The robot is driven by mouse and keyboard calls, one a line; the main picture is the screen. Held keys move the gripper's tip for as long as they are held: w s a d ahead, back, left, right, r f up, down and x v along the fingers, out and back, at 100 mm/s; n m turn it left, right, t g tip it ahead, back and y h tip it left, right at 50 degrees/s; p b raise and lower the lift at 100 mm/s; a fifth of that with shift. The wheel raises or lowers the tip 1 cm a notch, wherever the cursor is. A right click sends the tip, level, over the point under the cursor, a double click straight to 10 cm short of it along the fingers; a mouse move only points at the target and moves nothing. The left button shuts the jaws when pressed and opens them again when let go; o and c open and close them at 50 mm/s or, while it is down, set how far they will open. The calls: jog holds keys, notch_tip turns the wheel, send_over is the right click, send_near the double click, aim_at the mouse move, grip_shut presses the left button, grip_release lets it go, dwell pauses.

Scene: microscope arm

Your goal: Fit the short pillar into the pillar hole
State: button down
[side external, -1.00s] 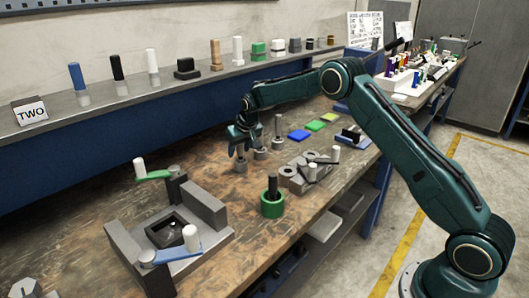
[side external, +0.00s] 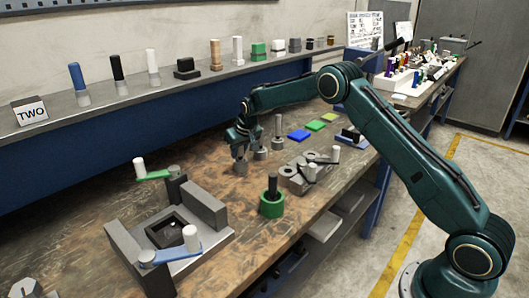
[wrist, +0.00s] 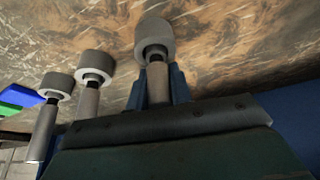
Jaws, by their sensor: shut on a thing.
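My gripper (side external: 240,153) points down over the nearest of several round grey stands (side external: 240,168) in the middle of the bench. In the wrist view its blue fingers (wrist: 159,90) are shut on a grey pillar (wrist: 157,78), whose lower end meets the round stand (wrist: 155,38). I cannot tell whether the pillar is lifted from it. Two other pillars (wrist: 89,105) (wrist: 43,133) stand upright in similar stands to the left. In the side view, a grey fixture (side external: 215,243) at the front left has a dark square block (side external: 160,232) with an opening; I cannot tell if this is the pillar hole.
A green ring (side external: 271,207) with a dark upright post stands right of the fixture. Grey parts (side external: 298,178) and coloured plates (side external: 299,134) lie farther back. Bare wood lies between.

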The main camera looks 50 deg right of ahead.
jog(key=shift+r, duration=0.15)
notch_tip(320, 180, up, 20)
dwell(0.9)
dwell(0.6)
jog(key=s+d+m, duration=0.2)
jog(key=s, duration=0.6)
jog(key=s+d+m+h, duration=0.1)
jog(key=s+d+m, duration=0.1)
jog(key=s, duration=0.7)
jog(key=shift+d+r+m+g+h, duration=0.3)
jog(key=shift+d+r+g, duration=0.05)
jog(key=shift+g, duration=0.05)
notch_tip(320, 180, down, 16)
